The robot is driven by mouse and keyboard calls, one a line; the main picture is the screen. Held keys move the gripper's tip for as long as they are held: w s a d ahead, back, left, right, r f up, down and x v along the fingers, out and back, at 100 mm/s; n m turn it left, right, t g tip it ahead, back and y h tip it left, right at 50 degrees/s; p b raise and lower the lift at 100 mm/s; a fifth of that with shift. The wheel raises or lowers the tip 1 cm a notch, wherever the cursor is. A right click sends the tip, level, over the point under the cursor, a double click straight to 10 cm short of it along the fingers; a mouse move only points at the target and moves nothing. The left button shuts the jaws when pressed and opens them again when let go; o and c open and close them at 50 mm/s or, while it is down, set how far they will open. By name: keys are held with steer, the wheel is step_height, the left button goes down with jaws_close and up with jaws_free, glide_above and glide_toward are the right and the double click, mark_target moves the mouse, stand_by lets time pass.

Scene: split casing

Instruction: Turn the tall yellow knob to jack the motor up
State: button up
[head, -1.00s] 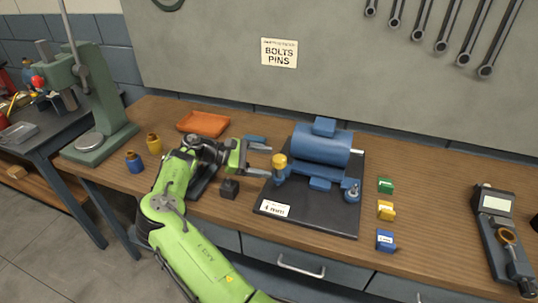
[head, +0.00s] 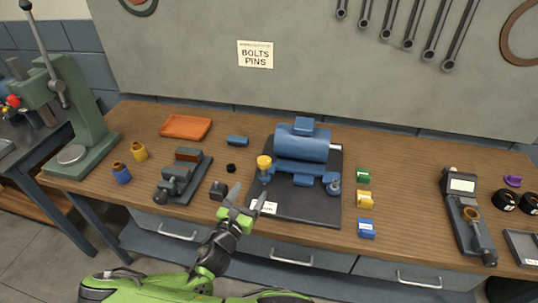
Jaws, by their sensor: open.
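The blue motor (head: 302,145) sits on a dark base plate (head: 300,208) on the workbench. The tall yellow knob (head: 264,162) stands at the plate's left side, by the motor's left end. The fingers partly cover the white label (head: 264,207) at the plate's front left corner.
Left of the plate are a small vise (head: 182,178), a dark block (head: 218,190) and a blue piece (head: 237,141). Green, yellow and blue blocks (head: 364,199) line the right side. An orange tray (head: 186,127) lies farther back. Bench between blocks and the meter (head: 462,205) is clear.

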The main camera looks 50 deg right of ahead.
mark_target(261, 165)
steer(key=shift+n+t+y, duration=0.3)
steer(key=shift+n+t, duration=0.1)
steer(key=shift+n, duration=0.2)
steer(key=p+x, duration=0.1)
steer(key=x, duration=1.4)
steer(key=shift+w+f, duration=0.15)
steer(key=shift+w, duration=0.1)
steer(key=c, duration=0.9)
steer(key=shift+c, duration=0.2)
